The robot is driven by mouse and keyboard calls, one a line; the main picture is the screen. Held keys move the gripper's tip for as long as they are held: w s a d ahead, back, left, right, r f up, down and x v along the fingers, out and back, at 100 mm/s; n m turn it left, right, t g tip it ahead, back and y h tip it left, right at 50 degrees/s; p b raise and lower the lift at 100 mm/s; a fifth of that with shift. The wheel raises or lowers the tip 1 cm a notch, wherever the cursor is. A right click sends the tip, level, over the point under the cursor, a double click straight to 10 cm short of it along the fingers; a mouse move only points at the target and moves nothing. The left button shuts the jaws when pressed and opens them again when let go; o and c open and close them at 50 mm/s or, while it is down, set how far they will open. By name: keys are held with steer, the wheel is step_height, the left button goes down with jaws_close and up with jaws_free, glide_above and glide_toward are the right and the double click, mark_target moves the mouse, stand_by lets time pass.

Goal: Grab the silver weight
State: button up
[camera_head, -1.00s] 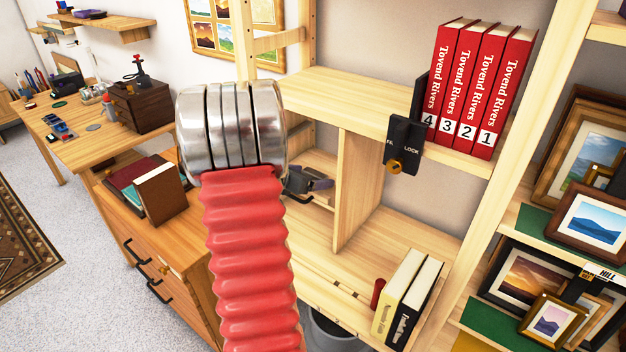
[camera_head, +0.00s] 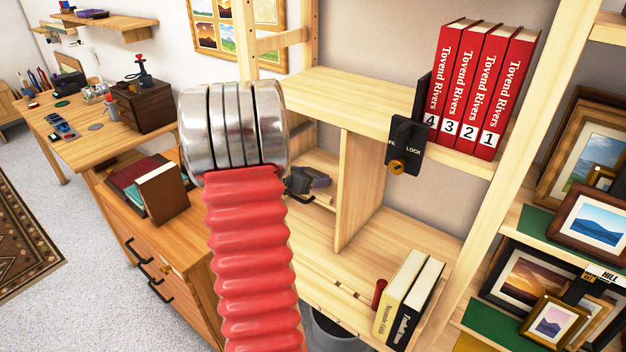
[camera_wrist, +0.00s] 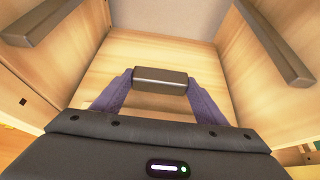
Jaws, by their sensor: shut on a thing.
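The silver weight (camera_wrist: 160,80) is a small grey metallic block with a bright front edge. In the wrist view it sits between the two purplish fingertips of my gripper (camera_wrist: 160,88), which are shut on its left and right ends. Pale wood shows behind and below it; I cannot tell whether it touches that surface. In the head view my gripper (camera_head: 316,179) is small, partly hidden behind my arm, inside the lower opening of the wooden shelf unit (camera_head: 350,105). The weight cannot be made out clearly there.
Wooden walls and dark bars (camera_wrist: 272,45) flank the gripper in the wrist view. An upright divider (camera_head: 357,190) stands right of it. Red books (camera_head: 480,90) and a black lock box (camera_head: 404,145) are above right. Two books (camera_head: 408,295) stand on the lower shelf.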

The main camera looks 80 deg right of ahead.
steer(key=shift+r, duration=0.1)
steer(key=shift+w+a+r, duration=0.1)
steer(key=shift+a+r, duration=0.05)
steer(key=shift+r, duration=0.25)
step_height(320, 180, up, 6)
steer(key=shift+f, duration=0.1)
steer(key=w+a, duration=0.4)
steer(key=a, duration=0.5)
steer(key=w+a, duration=0.3)
steer(key=a, duration=0.6)
steer(key=shift+w, duration=0.35)
